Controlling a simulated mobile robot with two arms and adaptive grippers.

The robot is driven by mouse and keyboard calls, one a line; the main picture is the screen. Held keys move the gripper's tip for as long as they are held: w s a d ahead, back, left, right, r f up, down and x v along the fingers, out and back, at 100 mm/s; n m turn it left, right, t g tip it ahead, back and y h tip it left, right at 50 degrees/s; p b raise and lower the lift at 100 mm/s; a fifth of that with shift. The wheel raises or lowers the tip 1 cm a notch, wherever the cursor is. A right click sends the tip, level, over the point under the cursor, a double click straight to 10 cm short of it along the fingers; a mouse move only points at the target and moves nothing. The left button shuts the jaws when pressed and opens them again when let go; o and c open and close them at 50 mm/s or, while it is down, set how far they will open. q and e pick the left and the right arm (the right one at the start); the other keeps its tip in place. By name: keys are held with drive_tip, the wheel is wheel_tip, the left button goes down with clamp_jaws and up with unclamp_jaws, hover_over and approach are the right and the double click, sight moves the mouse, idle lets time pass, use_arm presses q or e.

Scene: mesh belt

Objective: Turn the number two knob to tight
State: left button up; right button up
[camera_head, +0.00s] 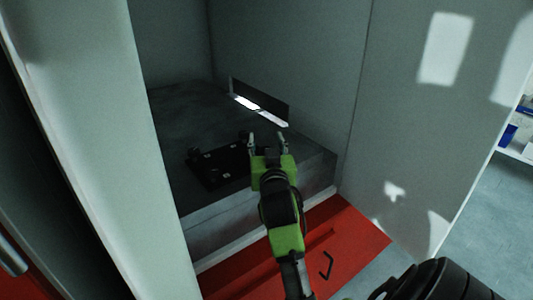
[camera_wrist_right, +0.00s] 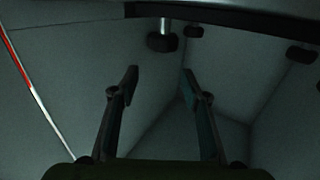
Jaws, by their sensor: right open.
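A black panel (camera_head: 212,178) with several small dark knobs (camera_head: 243,137) lies on the grey block inside the cabinet recess. Number marks are too small to read, so I cannot tell which knob is number two. In the right wrist view dark knobs show near the top, one on a pale stem (camera_wrist_right: 162,42), one small (camera_wrist_right: 193,31) and one at the right (camera_wrist_right: 301,53). My right gripper (camera_head: 268,140) is just right of the panel, its fingers apart and empty. In the wrist view the fingers (camera_wrist_right: 159,80) are below the stemmed knob, with nothing between them. My left gripper is out of view.
The grey block (camera_head: 300,170) fills the recess floor. Pale walls stand at the left (camera_head: 105,130), back and right (camera_head: 400,110). A red panel (camera_head: 345,235) lies below the block.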

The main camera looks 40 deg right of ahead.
wheel_tip(320, 180, up, 6)
drive_tip(key=shift+f, duration=0.25)
drive_tip(key=shift+f, duration=0.1)
idle(0.4)
